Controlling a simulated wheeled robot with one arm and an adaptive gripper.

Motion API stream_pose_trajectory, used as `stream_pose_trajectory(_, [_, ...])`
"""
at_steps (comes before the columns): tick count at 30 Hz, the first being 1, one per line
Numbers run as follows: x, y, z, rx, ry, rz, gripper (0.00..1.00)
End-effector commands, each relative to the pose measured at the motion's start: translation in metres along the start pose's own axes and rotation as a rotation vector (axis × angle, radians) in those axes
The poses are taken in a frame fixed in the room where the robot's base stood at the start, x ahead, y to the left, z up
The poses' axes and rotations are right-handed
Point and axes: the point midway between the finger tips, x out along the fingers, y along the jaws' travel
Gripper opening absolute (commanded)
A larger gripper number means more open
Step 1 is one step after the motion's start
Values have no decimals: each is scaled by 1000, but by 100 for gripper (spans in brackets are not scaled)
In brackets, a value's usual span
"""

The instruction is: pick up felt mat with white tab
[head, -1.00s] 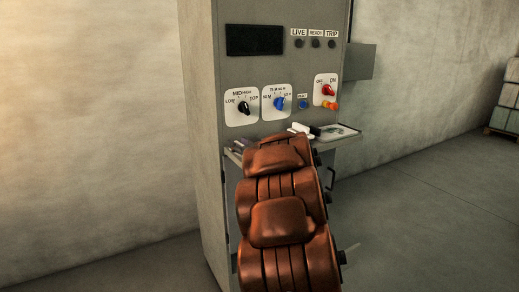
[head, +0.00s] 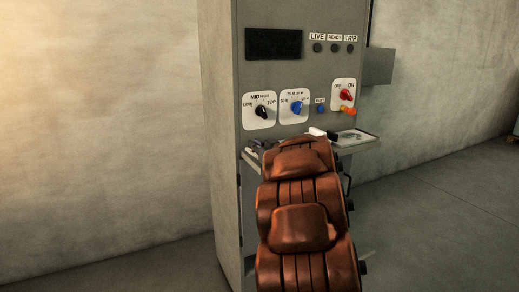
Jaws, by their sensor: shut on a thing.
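I cannot make out a felt mat with a white tab for sure. A small white piece (head: 317,131) shows just above my brown arm at the cabinet's shelf, with a small dark piece (head: 332,134) beside it. I cannot tell whether either belongs to the mat. My arm reaches up to the shelf and covers its middle. My gripper is hidden behind the arm links, so its fingers and anything between them do not show.
The grey cabinet (head: 222,150) carries a black knob (head: 262,111), a blue knob (head: 296,107) and a red switch (head: 346,94) above the shelf. A flat pale tray (head: 357,136) lies at the shelf's right; small dark items (head: 257,146) lie at its left. Open floor (head: 440,220) is at right.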

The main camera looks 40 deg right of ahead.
Motion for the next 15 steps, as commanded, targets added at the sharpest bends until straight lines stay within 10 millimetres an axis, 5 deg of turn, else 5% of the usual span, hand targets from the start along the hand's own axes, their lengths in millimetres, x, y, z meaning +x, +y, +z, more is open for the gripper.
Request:
stream_pose_trajectory(8, [0, 0, -30, -2, 2, 2, 0])
stream_pose_trajectory(15, [-20, -7, -29, -1, 0, 2, 0])
